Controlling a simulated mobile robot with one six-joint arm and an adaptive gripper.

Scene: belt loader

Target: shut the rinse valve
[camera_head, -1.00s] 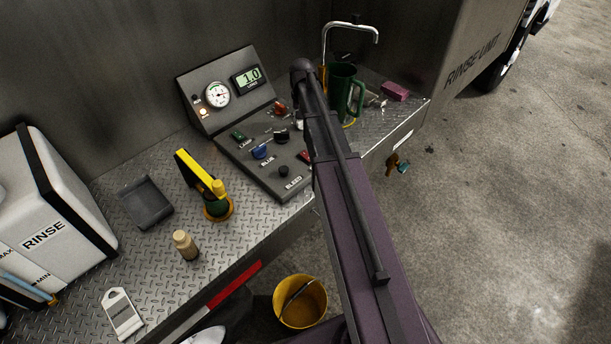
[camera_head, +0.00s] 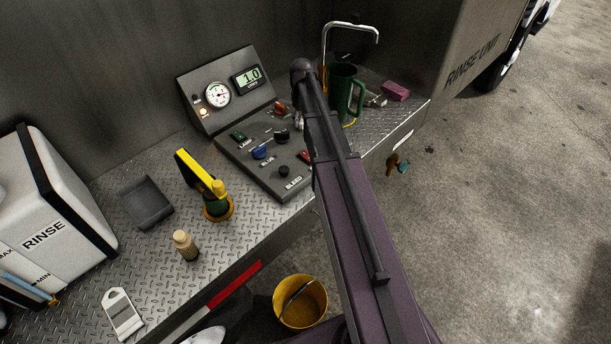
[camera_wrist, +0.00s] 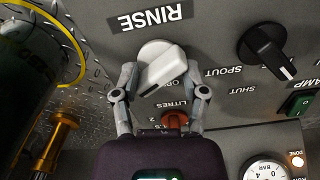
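The rinse valve (camera_wrist: 166,69) has a white bar handle on a pale round base, below an upside-down RINSE label (camera_wrist: 150,17) in the wrist view. The bar lies slantwise, with a dark mark near its lower left end. My gripper (camera_wrist: 159,66) is open, with one finger on each side of the bar. The fingertips are very close to its ends; I cannot tell whether they touch. Printed words by the handle are partly covered; SHUT (camera_wrist: 243,90) reads clearly to the right.
The control panel (camera_head: 233,160) also carries a black spout knob (camera_wrist: 278,52), a blue knob (camera_head: 260,152) and a gauge (camera_head: 217,94). A green jug (camera_head: 343,91) stands close beside the panel. A yellow-handled tool (camera_head: 200,178) stands left of it.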

